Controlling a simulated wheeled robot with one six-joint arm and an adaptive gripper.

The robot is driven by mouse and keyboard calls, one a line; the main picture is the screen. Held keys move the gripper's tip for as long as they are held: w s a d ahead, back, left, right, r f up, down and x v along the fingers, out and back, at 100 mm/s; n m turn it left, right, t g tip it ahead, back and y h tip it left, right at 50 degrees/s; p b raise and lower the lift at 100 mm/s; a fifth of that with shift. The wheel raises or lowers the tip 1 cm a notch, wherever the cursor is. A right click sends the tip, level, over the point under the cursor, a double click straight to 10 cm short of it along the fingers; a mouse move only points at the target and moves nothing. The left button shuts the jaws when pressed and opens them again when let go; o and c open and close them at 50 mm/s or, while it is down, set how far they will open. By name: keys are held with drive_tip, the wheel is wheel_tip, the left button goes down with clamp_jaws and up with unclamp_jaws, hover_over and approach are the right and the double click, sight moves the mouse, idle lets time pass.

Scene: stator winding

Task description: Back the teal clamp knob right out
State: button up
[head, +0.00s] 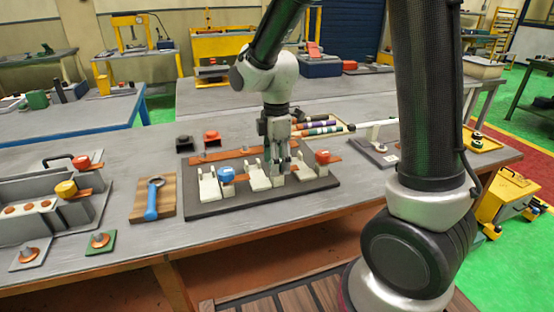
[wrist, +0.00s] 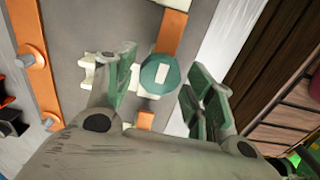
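The teal clamp knob (wrist: 150,72) shows in the wrist view as a round teal disc with a pale bar across its top. It sits on an orange strip (wrist: 172,32) over a grey plate. My gripper (wrist: 160,80) is open, one finger on each side of the knob. A gap seems to show between each finger and the knob; contact cannot be told. In the head view my gripper (head: 281,168) points down over the dark fixture board (head: 235,206), between the blue knob (head: 226,174) and the red knob (head: 322,157). The teal knob is hidden there.
White slotted blocks (head: 208,186) stand on the board close to my gripper. A blue-handled tool (head: 151,203) lies on a wooden pad to the left. Coloured rods (head: 318,127) lie behind. The bench (head: 120,270) has bare room along its front.

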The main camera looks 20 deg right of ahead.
drive_tip(key=shift+r, duration=0.15)
wheel_tip(320, 180, up, 12)
idle(0.6)
idle(0.3)
drive_tip(key=s+d+r+m+t, duration=0.2)
drive_tip(key=s+d+m, duration=0.5)
drive_tip(key=s+m, duration=0.1)
drive_tip(key=s+d+r+m+t, duration=0.1)
drive_tip(key=s+d+m+t, duration=0.1)
drive_tip(key=s+d+m, duration=0.6)
drive_tip(key=s+m, duration=0.1)
drive_tip(key=s, duration=0.2)
drive_tip(key=shift+r+m, duration=0.3)
drive_tip(key=shift+r, duration=0.1)
